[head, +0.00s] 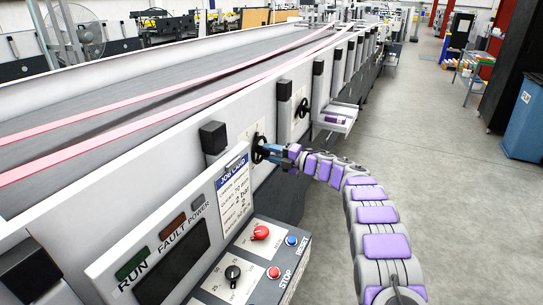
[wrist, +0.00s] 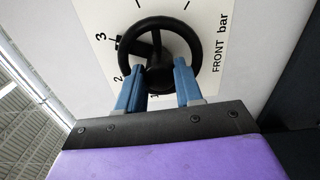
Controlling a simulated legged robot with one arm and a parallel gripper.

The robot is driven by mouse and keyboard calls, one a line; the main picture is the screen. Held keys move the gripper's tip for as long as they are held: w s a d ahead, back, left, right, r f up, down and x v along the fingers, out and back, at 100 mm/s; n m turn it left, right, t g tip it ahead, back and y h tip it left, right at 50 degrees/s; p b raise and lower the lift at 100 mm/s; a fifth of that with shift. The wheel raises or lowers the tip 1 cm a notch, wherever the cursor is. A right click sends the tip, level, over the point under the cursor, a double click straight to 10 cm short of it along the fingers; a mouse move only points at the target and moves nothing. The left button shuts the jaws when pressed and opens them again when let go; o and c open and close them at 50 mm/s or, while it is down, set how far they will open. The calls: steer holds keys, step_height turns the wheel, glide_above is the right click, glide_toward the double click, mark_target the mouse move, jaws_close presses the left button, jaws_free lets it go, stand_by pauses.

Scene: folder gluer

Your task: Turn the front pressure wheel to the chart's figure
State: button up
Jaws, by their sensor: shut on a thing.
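The black front pressure wheel (head: 257,148) is on the side of the machine's long grey rail. In the wrist view the wheel (wrist: 159,48) sits on a white scale plate (wrist: 212,25) marked "FRONT bar", with the figures 2 and 3 readable on the left. A small dark tab on the wheel's left rim lies close to the 3. My gripper (wrist: 160,72) is shut on the lower part of the wheel, its blue fingers on the rim; it also shows in the head view (head: 274,151). The job card (head: 234,190) stands beside the panel; its small print is hard to read.
A second black wheel (head: 302,107) is farther along the rail. A control panel (head: 250,265) with red and blue buttons and a black knob is in front. A small tray (head: 335,118) juts out beyond. The floor (head: 440,180) to the right is clear.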

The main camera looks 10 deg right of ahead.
steer(key=shift+f, duration=0.1)
steer(key=o, duration=0.9)
steer(key=shift+w+f, duration=0.15)
steer(key=shift+w, duration=0.05)
steer(key=shift+o, duration=0.7)
steer(key=shift+s, duration=0.15)
steer(key=p+v, duration=0.2)
steer(key=v, duration=1.5)
steer(key=shift+d, duration=0.2)
